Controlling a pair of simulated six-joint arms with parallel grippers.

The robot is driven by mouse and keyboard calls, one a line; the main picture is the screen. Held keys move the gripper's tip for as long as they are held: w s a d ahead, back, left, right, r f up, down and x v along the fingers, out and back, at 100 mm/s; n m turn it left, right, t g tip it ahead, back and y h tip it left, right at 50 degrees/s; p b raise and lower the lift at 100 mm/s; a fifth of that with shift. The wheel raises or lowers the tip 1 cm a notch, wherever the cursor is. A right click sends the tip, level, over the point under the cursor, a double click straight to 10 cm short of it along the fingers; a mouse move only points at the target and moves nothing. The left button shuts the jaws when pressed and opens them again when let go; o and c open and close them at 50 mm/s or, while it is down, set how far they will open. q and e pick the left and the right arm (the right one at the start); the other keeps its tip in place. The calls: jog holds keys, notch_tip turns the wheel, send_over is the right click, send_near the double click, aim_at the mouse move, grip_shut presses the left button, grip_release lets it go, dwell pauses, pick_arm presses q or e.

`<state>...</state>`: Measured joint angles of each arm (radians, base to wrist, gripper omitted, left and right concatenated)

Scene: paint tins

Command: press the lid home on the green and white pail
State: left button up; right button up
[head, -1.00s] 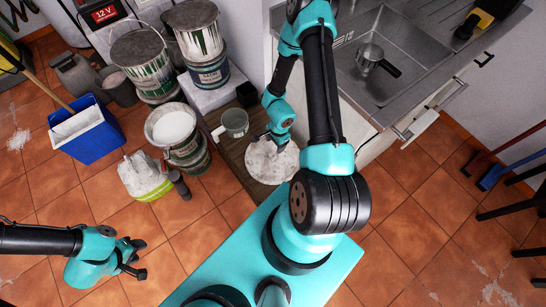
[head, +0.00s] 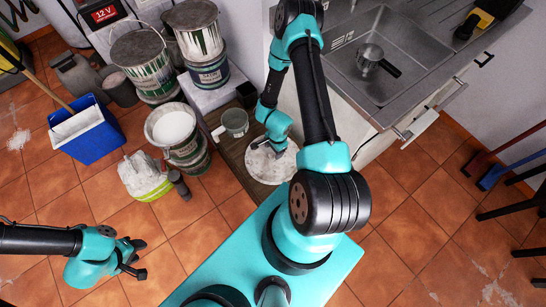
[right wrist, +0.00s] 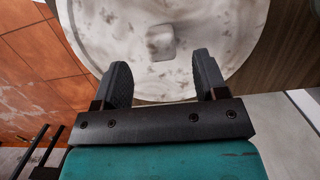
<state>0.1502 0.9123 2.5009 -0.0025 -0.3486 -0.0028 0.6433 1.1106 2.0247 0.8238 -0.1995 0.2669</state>
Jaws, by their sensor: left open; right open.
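A round, whitish, stained lid (head: 262,172) lies flat over the wooden board, under my right arm. In the right wrist view the lid (right wrist: 120,40) has a raised rim and a small square knob in its middle. The pail's wall below it is hidden, so I cannot tell how the lid is seated. My right gripper (right wrist: 163,72) is open and empty, its two fingers spread over the lid's near part; contact cannot be told. It also shows over the lid in the head view (head: 277,146). My left gripper (head: 140,259) is open and empty above the floor tiles at lower left.
A grey-green cup (head: 235,123) stands beside the lid on the wooden board (head: 238,155). An open green and white tin (head: 172,126), a blue bucket (head: 86,130) and several tins stand left. The steel sink (head: 400,60) is at upper right.

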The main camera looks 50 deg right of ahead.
aim_at(273, 154)
jog(key=shift+a+f, duration=0.15)
jog(key=shift+f, duration=1.15)
jog(key=shift+a+f, duration=0.15)
jog(key=shift+f, duration=1.15)
jog(key=c, duration=1.1)
jog(key=shift+r, duration=0.1)
notch_tip(273, 154, up, 28)
jog(key=shift+f, duration=0.1)
jog(key=o, duration=0.5)
jog(key=shift+c, duration=1.4)
